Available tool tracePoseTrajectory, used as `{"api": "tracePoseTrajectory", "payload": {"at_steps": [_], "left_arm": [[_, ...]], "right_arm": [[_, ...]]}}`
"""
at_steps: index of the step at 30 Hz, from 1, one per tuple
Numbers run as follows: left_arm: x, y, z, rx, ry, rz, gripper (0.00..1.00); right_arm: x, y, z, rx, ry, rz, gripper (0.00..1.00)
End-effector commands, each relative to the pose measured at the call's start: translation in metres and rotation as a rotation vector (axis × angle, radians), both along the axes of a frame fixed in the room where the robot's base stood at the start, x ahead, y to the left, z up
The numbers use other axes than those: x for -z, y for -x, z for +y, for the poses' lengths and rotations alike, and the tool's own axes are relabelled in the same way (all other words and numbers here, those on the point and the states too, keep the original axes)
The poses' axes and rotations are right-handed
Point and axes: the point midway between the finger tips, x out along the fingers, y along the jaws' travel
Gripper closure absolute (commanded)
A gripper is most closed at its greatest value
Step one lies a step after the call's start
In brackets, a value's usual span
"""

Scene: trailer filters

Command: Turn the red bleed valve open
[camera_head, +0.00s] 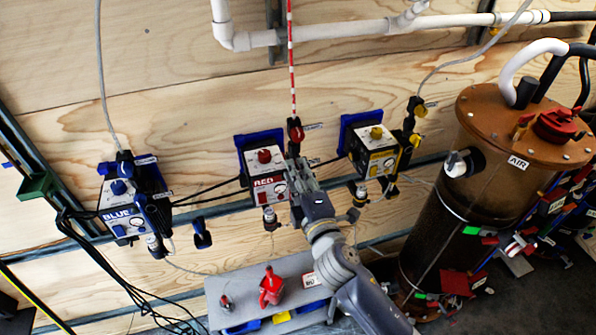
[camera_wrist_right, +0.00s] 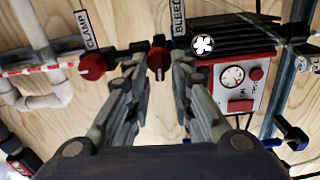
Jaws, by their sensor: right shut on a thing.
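The red bleed valve (camera_wrist_right: 159,58) is a small red handle on a dark fitting, close to the BLEED label (camera_wrist_right: 179,16) in the right wrist view. My right gripper (camera_wrist_right: 158,70) is shut on this handle, with one finger on each side of it. In the head view my right gripper (camera_head: 297,170) reaches up from below, just right of the white and red RED box (camera_head: 268,186). It hides the bleed valve there. My left gripper is not in view.
A red clamp knob (camera_wrist_right: 92,66) sits near the bleed valve, on the line with the striped hose (camera_head: 292,60). The BLUE box (camera_head: 122,215) is at left and a yellow box (camera_head: 375,155) is close at right. A grey bench (camera_head: 215,290) stands below.

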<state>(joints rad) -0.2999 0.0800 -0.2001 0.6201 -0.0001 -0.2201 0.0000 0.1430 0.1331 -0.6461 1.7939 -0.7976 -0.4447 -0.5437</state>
Motion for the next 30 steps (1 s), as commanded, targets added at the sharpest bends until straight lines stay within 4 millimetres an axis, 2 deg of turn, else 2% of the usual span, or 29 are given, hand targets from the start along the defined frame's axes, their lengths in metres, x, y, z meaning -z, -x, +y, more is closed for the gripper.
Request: {"api": "tracePoseTrajectory", "payload": {"at_steps": [9, 23, 24, 25, 30], "left_arm": [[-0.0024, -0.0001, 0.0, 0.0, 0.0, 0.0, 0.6], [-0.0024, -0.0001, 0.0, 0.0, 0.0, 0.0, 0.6], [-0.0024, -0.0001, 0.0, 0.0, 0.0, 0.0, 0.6], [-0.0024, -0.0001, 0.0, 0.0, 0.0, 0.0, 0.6], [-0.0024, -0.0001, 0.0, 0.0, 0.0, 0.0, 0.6]], "right_arm": [[0.001, 0.0001, 0.0003, 0.0, 0.082, -0.027, 1.0], [0.0013, -0.0001, 0.0, 0.0, 0.091, -0.03, 1.0], [0.0014, -0.0001, 0.0, 0.0, 0.091, -0.03, 0.7], [0.0014, -0.0001, 0.0, 0.0, 0.091, -0.03, 0.64], [0.0013, 0.0, 0.0, 0.0, 0.09, -0.029, 0.64]]}}
